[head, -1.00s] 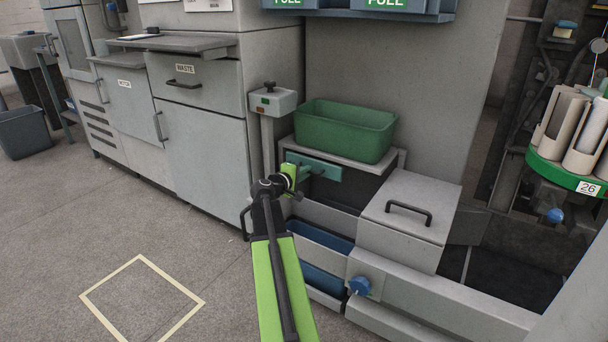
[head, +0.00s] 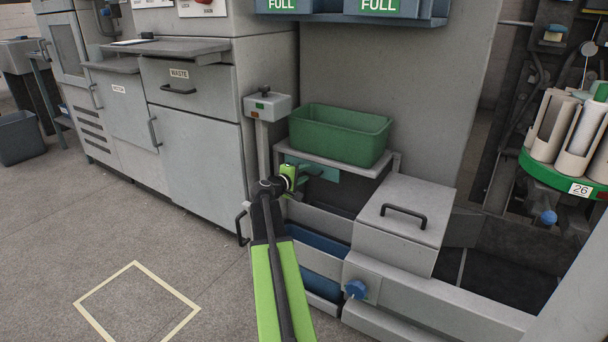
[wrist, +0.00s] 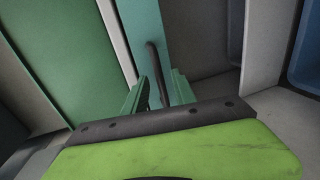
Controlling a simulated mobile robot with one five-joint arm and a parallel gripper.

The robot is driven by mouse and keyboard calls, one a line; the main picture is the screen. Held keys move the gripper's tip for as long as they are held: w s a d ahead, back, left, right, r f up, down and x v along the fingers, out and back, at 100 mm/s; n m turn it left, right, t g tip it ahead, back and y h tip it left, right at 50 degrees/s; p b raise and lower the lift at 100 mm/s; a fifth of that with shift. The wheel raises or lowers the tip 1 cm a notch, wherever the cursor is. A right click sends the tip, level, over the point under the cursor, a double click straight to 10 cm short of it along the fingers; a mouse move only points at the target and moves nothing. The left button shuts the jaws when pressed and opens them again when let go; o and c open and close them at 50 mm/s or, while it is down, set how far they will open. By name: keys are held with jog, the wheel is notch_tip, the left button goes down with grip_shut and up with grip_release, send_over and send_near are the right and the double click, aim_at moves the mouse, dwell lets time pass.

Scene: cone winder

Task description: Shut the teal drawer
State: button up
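The teal drawer (head: 325,174) sits under the shelf that carries the green bin. Its front looks close to the cabinet face and lies in shade; whether it is fully in I cannot tell. My gripper (head: 300,176) is at the drawer front in the head view. In the wrist view, the teal front (wrist: 145,30) runs up the middle with its dark bar handle (wrist: 153,62). The fingers of my gripper (wrist: 160,95) stand on either side of the handle with a gap between them. Contact with the handle is not clear.
A green bin (head: 340,137) stands on the shelf above the drawer. A grey lidded box (head: 405,225) is to the right, and a blue drawer (head: 318,240) lies below. A grey post with a control box (head: 267,107) stands close on the left. Open floor lies to the left.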

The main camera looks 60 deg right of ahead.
jog(key=p+v, duration=0.3)
jog(key=v, duration=1.4)
jog(key=w+a+r+n+t+y+p, duration=0.1)
jog(key=w+a+r+t+p, duration=0.1)
jog(key=w+a+r+p, duration=0.25)
jog(key=w+a+r+n+t+p, duration=0.1)
jog(key=w+a+r+p, duration=0.15)
jog(key=w+a, duration=0.4)
jog(key=w+a+f+t+y+p, duration=0.1)
jog(key=w+a+y+p, duration=0.15)
jog(key=a, duration=0.45)
jog(key=w+a+y+p, duration=0.1)
jog(key=w+a+p, duration=0.1)
jog(key=a+p, duration=0.35)
jog(key=s+a+f+m+g+y+p, duration=0.1)
jog(key=s+a+f+y, duration=0.2)
jog(key=a, duration=0.7)
jog(key=s+a+f+g+y, duration=0.1)
jog(key=a+f+y, duration=0.25)
jog(key=a, duration=0.65)
jog(key=s+a+f+m+g+y+p, duration=0.1)
jog(key=s+a+f+g+y, duration=0.2)
jog(key=a, duration=0.7)
notch_tip(320, 180, up, 39)
jog(key=a+t+y+p, duration=0.1)
jog(key=p, duration=3.6)
jog(key=shift+s+y+p, duration=0.3)
